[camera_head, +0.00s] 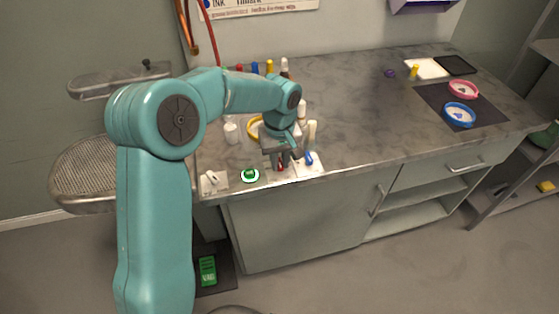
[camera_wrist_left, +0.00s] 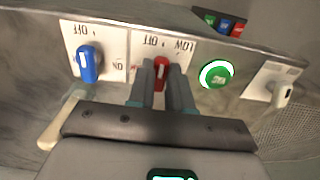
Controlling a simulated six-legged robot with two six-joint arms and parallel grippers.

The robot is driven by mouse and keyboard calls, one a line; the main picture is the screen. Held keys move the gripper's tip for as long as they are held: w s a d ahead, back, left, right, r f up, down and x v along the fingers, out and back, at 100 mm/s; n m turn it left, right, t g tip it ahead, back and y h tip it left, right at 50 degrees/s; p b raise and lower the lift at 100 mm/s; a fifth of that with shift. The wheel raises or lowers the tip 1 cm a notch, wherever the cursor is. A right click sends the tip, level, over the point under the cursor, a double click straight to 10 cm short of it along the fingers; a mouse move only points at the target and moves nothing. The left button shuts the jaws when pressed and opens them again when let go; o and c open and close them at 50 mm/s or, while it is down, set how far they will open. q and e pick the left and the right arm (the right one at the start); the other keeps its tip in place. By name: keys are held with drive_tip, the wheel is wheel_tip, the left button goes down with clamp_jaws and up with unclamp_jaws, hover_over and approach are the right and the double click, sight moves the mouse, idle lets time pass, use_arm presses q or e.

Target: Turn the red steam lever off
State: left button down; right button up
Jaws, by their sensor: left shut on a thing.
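The red steam lever (camera_wrist_left: 161,72) stands on a white plate with printed OFF and LOW labels (camera_wrist_left: 168,45) in the left wrist view. My left gripper (camera_wrist_left: 161,90) is shut on the red lever, with one finger on each side of it. In the head view the left gripper (camera_head: 280,160) is at the front edge of the counter, and a bit of the red lever (camera_head: 280,167) shows below it. The label that the lever points to is hard to read. My right gripper is not in view.
A blue lever (camera_wrist_left: 88,63) is on one side of the red lever, and a lit green button (camera_wrist_left: 216,74) is on the other. A white switch (camera_wrist_left: 281,93) is beyond the button. Bottles (camera_head: 285,68) stand behind on the grey counter (camera_head: 365,125).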

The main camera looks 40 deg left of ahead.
sight(280, 165)
use_arm(q)
drive_tip(key=shift+r, duration=0.1)
idle(0.4)
drive_tip(key=c, duration=1)
unclamp_jaws()
drive_tip(key=shift+c, duration=0.2)
wheel_tip(280, 165, up, 16)
drive_tip(key=p, duration=0.1)
drive_tip(key=shift+r, duration=0.2)
drive_tip(key=shift+s, duration=0.15)
